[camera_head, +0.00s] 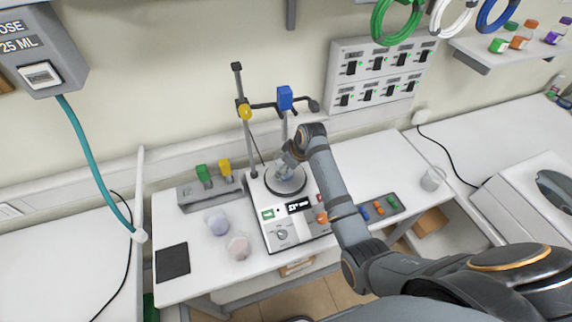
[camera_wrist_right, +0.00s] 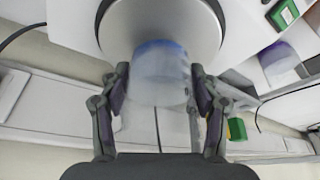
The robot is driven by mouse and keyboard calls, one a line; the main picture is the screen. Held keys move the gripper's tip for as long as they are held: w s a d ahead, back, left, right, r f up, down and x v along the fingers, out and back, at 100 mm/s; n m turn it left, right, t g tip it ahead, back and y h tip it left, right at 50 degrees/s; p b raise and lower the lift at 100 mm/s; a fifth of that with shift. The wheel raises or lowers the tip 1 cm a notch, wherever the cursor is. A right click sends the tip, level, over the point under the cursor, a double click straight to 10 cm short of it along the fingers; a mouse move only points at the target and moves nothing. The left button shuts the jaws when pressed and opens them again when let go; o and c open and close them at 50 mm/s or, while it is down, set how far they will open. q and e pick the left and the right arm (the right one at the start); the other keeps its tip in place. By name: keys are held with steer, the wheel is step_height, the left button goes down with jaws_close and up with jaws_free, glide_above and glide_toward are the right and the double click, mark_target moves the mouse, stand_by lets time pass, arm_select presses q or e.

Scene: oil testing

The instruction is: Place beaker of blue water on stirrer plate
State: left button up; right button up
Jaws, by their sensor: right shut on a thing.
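The stirrer (camera_head: 297,225) stands on the white table, with its round plate (camera_head: 270,189) at the back. My right gripper (camera_head: 287,171) is over the plate and shut on the beaker of blue water. In the wrist view the beaker (camera_wrist_right: 160,75) is a clear, pale cylinder with a blue band, between the two fingers (camera_wrist_right: 160,88). The round plate (camera_wrist_right: 205,30) lies directly behind it there. I cannot tell whether the beaker's base touches the plate. In the head view the gripper mostly hides the beaker. My left gripper is not in view.
Two beakers, one bluish (camera_head: 217,224) and one pinkish (camera_head: 238,248), stand left of the stirrer. A clear beaker (camera_head: 433,179) stands at the right. A stand (camera_head: 246,125) with a blue clamp rises behind the plate. A black mat (camera_head: 173,262) lies front left.

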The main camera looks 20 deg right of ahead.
steer(key=shift+s+d+f, duration=0.15)
steer(key=o, duration=1.4)
steer(key=shift+c, duration=0.2)
steer(key=b+v, duration=0.3)
steer(key=v, duration=0.9)
